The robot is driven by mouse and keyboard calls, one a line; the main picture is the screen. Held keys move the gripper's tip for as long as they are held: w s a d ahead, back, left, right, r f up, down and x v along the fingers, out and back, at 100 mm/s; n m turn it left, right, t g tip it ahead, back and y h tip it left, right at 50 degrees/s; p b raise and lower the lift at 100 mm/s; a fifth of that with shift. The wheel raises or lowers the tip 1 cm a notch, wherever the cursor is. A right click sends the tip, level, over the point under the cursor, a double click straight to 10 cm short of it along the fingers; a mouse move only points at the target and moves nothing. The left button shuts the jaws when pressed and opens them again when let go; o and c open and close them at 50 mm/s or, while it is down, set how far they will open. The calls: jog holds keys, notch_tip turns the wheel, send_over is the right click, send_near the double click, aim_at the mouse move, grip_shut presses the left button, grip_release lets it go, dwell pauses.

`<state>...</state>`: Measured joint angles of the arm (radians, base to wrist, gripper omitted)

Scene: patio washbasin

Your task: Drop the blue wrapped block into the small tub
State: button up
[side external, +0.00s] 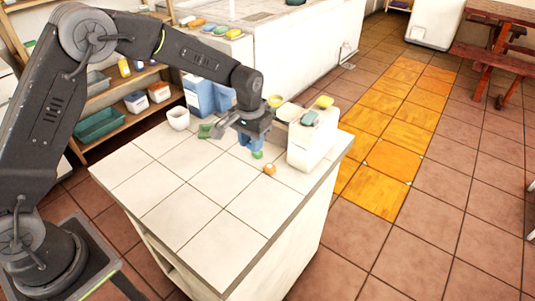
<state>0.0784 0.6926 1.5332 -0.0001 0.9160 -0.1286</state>
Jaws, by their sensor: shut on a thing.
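My gripper (249,138) points down over the back right part of the white tiled counter (190,190). It is shut on the blue wrapped block (244,141), which shows only in part below the dark fingers. I cannot tell whether the block touches the counter. A small white tub (178,118) stands upright at the counter's back left, apart from my gripper and to its left. Its inside is barely visible.
A white box (313,143) with a teal and a yellow item on top stands just right of my gripper. A green piece (257,154) and an orange one (269,169) lie in front. Blue containers (201,95) stand behind. The front counter is clear.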

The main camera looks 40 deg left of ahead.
jog(key=w+a+r+n, duration=0.1)
jog(key=a+n, duration=0.8)
jog(key=a, duration=1)
jog(key=w+a+r+n, duration=0.15)
jog(key=a+n, duration=0.65)
jog(key=a, duration=1)
jog(key=shift+w+f, duration=0.15)
jog(key=shift+f, duration=3)
jog(key=o, duration=1)
jog(key=shift+c, duration=0.2)
jog(key=shift+r, duration=0.15)
notch_tip(320, 180, up, 14)
jog(key=shift+f, duration=0.2)
